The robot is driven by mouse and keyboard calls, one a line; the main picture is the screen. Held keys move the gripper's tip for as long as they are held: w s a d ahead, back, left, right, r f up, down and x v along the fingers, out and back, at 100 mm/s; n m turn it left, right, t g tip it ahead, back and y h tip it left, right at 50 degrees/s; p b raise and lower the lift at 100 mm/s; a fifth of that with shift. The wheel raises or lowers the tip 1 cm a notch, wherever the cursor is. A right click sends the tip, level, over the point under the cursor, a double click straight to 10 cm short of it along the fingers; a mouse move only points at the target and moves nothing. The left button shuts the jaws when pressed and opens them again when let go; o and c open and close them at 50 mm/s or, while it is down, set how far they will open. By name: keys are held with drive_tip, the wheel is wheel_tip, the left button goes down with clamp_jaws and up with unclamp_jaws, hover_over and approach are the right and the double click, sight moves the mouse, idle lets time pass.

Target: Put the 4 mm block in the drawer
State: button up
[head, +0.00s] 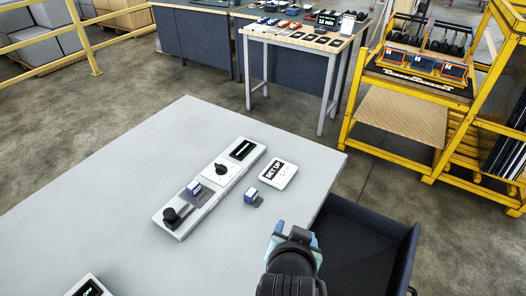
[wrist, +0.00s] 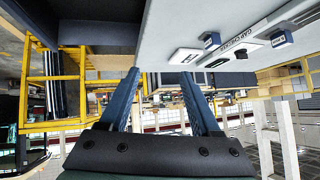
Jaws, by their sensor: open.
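Two small blue-and-white blocks show on the grey table. One block (head: 251,195) lies loose on the tabletop beside a white card; it also shows in the wrist view (wrist: 211,41). The other block (head: 193,187) sits on the long gauge panel (head: 210,188), between its dial and a black knob; it shows in the wrist view too (wrist: 282,38). I cannot read a size on either. The dark drawer (head: 365,245) stands open at the table's right side, and its visible floor is bare. My gripper (head: 291,236) is near the table's right edge, fingers apart and empty in the wrist view (wrist: 163,85).
The white card (head: 279,174) with a black label lies behind the loose block. Another device (head: 87,287) is at the table's near left. A wooden-topped bench (head: 300,38) and a yellow rack (head: 400,120) stand behind. Much of the left tabletop is clear.

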drive_tip(key=w+a+r+n+t, duration=0.1)
drive_tip(key=w+r+t, duration=0.15)
drive_tip(key=r, duration=0.65)
drive_tip(key=w+a+r+n+t, duration=0.1)
drive_tip(key=r+t, duration=0.2)
drive_tip(key=r, duration=0.6)
drive_tip(key=w+a+r+t, duration=0.1)
drive_tip(key=a+r+t, duration=0.15)
drive_tip(key=r, duration=0.65)
drive_tip(key=s+a+r+n+t+y, duration=0.1)
drive_tip(key=s+r+t, duration=0.3)
drive_tip(key=r, duration=0.7)
drive_tip(key=s+a+r+n+t+y, duration=0.1)
drive_tip(key=s+r+t, duration=0.4)
drive_tip(key=r, duration=0.7)
drive_tip(key=shift+s+a+r+n+t, duration=0.35)
drive_tip(key=shift+s+n, duration=0.25)
drive_tip(key=shift+s, duration=0.55)
wheel_tip(320, 180, up, 2)
drive_tip(key=shift+p, duration=1.1)
